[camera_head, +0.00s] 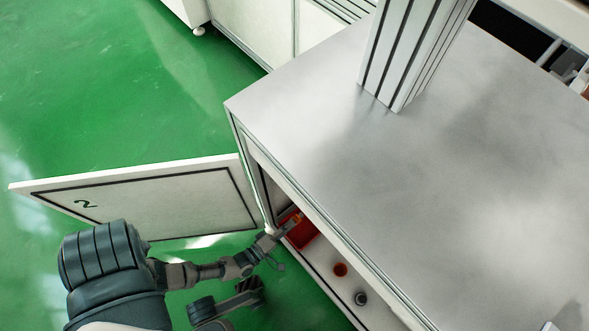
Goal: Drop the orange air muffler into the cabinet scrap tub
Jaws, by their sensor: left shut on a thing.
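My left gripper (291,225) reaches through the open cabinet doorway and is shut on the orange air muffler (298,216). The muffler is small in the picture and partly covered by the fingers. The red scrap tub (304,235) stands on the cabinet floor just inside the opening. The gripper and muffler are over the tub's near left part. The exact height above the tub cannot be told. My right gripper is not in view.
The cabinet door (150,203), marked 2, stands open to the left. The metal top (330,130) overhangs the opening. An orange-red round part (340,269) and a grey round part (361,299) stand on the cabinet floor right of the tub. The green floor is clear at the left.

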